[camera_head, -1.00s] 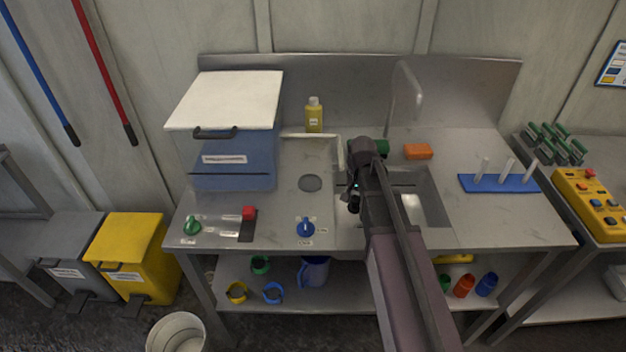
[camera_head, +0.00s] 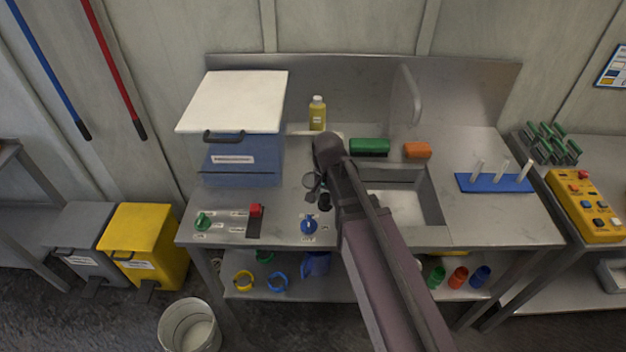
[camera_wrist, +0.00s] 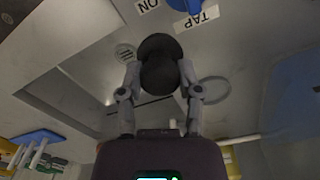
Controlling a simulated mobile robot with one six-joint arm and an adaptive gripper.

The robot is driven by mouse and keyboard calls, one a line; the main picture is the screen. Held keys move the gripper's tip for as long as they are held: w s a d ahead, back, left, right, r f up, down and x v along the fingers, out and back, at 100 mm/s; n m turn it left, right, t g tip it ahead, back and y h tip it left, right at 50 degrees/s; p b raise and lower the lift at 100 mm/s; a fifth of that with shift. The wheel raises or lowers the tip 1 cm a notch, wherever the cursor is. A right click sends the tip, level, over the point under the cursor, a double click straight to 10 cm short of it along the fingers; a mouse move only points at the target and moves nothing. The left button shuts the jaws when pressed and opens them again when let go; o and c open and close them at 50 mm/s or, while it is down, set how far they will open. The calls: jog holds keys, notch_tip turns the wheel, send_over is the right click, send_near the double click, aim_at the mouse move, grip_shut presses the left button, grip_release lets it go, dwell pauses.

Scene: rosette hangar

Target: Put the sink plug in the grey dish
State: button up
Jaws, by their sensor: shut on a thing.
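The black sink plug (camera_wrist: 158,62) is held between the two fingers of my gripper (camera_wrist: 158,76) in the wrist view. In the head view the plug (camera_head: 324,202) shows as a small dark shape below my wrist. My gripper (camera_head: 318,188) is above the counter, left of the sink and close to the grey dish. The round grey dish (camera_head: 310,181) lies on the counter, partly hidden by my gripper. It also shows in the wrist view (camera_wrist: 213,90), to the right of the plug and apart from it in the picture.
The sink (camera_head: 405,207) is right of my gripper. A blue tap knob (camera_head: 308,227) stands just in front of the dish. A blue box with a white lid (camera_head: 232,100) is at the left. A yellow bottle (camera_head: 317,114) and green block (camera_head: 369,146) stand behind.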

jog(key=shift+w, duration=0.1)
jog(key=w+a, duration=0.1)
jog(key=w, duration=0.3)
jog(key=w+a+f+b, duration=0.1)
jog(key=w, duration=0.4)
jog(key=w+a, duration=0.1)
jog(key=w, duration=0.4)
jog(key=shift+w+a+f, duration=0.1)
jog(key=shift+a+f, duration=0.1)
jog(key=shift+w+a, duration=0.15)
jog(key=shift+w, duration=0.4)
notch_tip(320, 180, down, 4)
jog(key=b, duration=0.4)
jog(key=shift+r, duration=0.15)
jog(key=o, duration=1.1)
